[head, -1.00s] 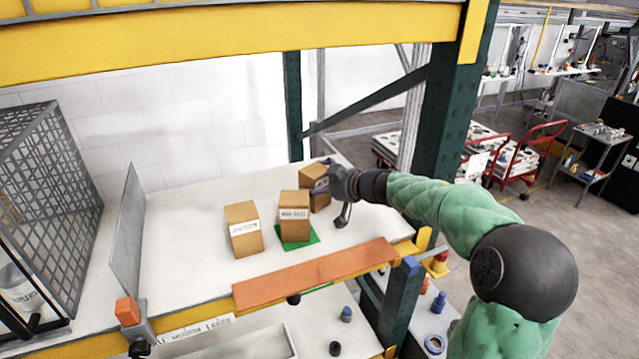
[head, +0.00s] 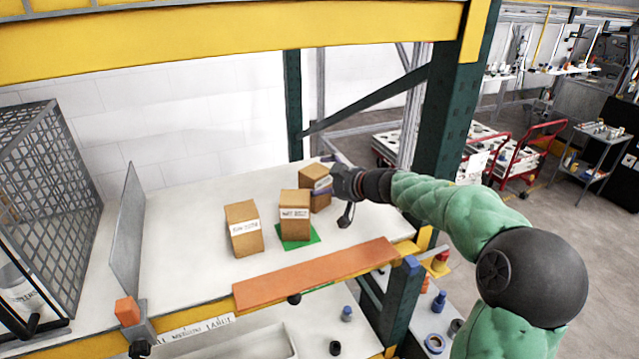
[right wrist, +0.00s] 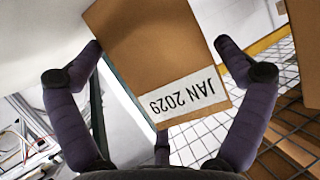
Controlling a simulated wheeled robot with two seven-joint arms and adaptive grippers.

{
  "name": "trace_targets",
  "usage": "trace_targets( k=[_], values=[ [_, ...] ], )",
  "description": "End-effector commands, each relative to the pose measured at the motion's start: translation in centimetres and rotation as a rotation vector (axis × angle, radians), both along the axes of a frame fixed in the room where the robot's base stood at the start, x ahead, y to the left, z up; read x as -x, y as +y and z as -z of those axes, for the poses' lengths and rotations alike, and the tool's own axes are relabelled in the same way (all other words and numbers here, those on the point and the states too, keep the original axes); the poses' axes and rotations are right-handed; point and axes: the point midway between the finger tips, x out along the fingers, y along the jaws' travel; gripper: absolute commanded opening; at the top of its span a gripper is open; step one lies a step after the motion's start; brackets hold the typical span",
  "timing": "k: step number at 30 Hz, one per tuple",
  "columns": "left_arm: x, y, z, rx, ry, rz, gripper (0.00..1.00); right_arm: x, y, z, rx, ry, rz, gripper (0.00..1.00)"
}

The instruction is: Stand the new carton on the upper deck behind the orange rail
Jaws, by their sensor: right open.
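Three brown cartons with white labels stand upright on the white upper deck (head: 180,275), behind the orange rail (head: 315,272). They are a left carton (head: 244,232), a middle carton (head: 295,203) on a green patch (head: 297,243), and a rear right carton (head: 316,175). My right gripper (head: 333,191) is beside the rear right carton, reaching in from the right. In the right wrist view its open fingers (right wrist: 158,48) spread on either side of a carton (right wrist: 150,55) labelled "JAN 2029". Whether the fingertips touch it I cannot tell. My left gripper is not in view.
A grey upright panel (head: 128,230) and a mesh cage (head: 50,190) stand at the left. A green post (head: 447,110) and a yellow beam (head: 230,40) frame the bay. The deck left of the cartons is clear.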

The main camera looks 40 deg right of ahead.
Motion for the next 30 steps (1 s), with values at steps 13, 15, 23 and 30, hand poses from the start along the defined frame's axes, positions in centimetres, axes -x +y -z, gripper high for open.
trace_targets(
  k=[13, 15, 23, 30],
  values=[
    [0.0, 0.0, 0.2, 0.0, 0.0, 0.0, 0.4, 7.8, -1.3, -3.3, 0.002, 0.0, 0.003, 1.0],
    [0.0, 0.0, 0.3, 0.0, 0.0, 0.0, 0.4, 8.6, -1.5, -3.6, 0.002, 0.0, 0.005, 1.0],
    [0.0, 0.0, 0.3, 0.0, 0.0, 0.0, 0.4, 9.8, -1.6, -4.1, 0.001, 0.001, 0.001, 1.0],
    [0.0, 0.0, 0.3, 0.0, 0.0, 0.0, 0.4, 9.8, -1.6, -4.1, 0.0, 0.0, 0.001, 1.0]
  ],
)
